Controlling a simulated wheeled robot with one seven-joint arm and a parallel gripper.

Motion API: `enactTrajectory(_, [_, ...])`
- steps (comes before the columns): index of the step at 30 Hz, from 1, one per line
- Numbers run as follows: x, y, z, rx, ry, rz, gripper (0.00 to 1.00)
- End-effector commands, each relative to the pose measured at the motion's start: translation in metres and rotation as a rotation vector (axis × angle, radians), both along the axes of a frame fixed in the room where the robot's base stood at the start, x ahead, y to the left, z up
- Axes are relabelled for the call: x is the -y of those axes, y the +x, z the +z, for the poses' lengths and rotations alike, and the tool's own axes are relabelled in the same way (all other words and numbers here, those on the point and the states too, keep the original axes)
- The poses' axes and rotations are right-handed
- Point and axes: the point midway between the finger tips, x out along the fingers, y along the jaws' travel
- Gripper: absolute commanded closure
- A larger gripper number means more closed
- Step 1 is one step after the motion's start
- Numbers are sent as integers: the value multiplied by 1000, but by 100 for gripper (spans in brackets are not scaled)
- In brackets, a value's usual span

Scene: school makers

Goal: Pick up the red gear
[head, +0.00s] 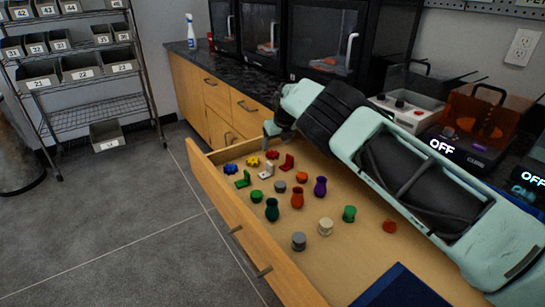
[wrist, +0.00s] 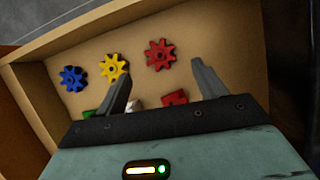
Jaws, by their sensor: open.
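The red gear (head: 272,154) lies flat at the far end of the open wooden drawer (head: 222,205). In the wrist view the red gear (wrist: 160,55) is ahead of the space between my fingers, nearer the drawer's end wall. My gripper (wrist: 163,76) is open, with nothing between its fingers. In the head view my gripper (head: 270,133) is at the drawer's far end, above and close to the red gear.
A yellow gear (wrist: 114,67) and a blue gear (wrist: 72,79) lie left of the red one. A red bracket (wrist: 174,98) is close to the fingers. Several small vases and knobs fill the drawer's middle. The counter (head: 235,72) and a black cabinet (head: 325,40) stand behind.

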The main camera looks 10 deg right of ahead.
Motion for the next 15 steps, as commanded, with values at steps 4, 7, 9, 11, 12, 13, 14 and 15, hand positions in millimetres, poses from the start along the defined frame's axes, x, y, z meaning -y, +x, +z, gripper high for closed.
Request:
enactTrajectory(4, [-1, 5, -15, -1, 0, 0, 30])
enactTrajectory(7, [-2, 10, -28, -2, -1, 1, 30])
enactTrajectory(9, [-4, 13, -36, -1, -1, 2, 30])
enactTrajectory(11, [-5, 16, -41, -1, -1, 1, 30])
enactTrajectory(12, [-5, 17, -44, -1, -1, 2, 30])
enactTrajectory(13, [-5, 17, -45, -1, -1, 1, 30])
enactTrajectory(14, [-6, 18, -46, 0, 0, 1, 30])
enactTrajectory(15, [-6, 18, -47, 0, 0, 1, 30])
